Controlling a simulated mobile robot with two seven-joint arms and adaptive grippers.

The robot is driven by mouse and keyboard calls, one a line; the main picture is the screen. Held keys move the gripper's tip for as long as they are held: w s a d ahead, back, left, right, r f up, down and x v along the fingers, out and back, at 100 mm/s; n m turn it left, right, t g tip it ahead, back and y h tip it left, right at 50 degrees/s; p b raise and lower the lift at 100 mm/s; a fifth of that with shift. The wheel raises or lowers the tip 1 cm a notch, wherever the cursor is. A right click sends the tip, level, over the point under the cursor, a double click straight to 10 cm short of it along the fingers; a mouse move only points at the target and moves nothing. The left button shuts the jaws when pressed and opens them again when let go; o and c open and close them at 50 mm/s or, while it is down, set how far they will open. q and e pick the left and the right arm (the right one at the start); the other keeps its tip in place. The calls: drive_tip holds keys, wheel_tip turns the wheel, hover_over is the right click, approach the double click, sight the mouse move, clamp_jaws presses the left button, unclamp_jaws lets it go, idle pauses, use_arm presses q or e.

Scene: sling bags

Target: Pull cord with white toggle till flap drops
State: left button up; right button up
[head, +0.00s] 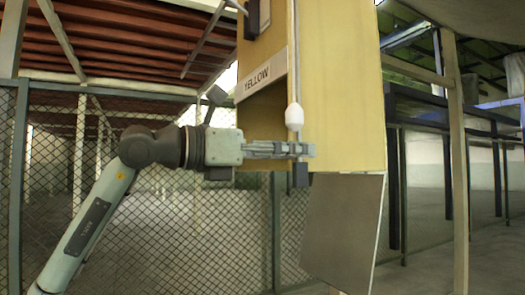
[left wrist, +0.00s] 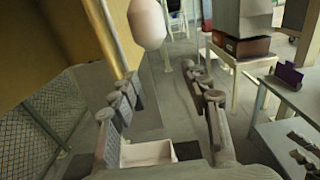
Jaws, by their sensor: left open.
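The white toggle (head: 294,116) hangs on a cord at the front of a yellow box (head: 342,85) labelled YELLOW. A grey flap panel (head: 342,230) hangs down below the box, tilted slightly. My left gripper (head: 303,150) lies level just below the toggle, in front of the box. In the left wrist view the toggle (left wrist: 147,24) is at the top, beyond the fingertips. The fingers (left wrist: 165,88) are spread with no toggle between them. Contact with the cord cannot be told.
The yellow box wall fills the upper left of the left wrist view. A mesh fence (head: 130,200) stands behind my left arm. Tables (left wrist: 290,115) with objects stand at the right of the left wrist view. A post (head: 458,150) stands right of the box.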

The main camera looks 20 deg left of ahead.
use_arm(q)
drive_tip(key=v, duration=1.1)
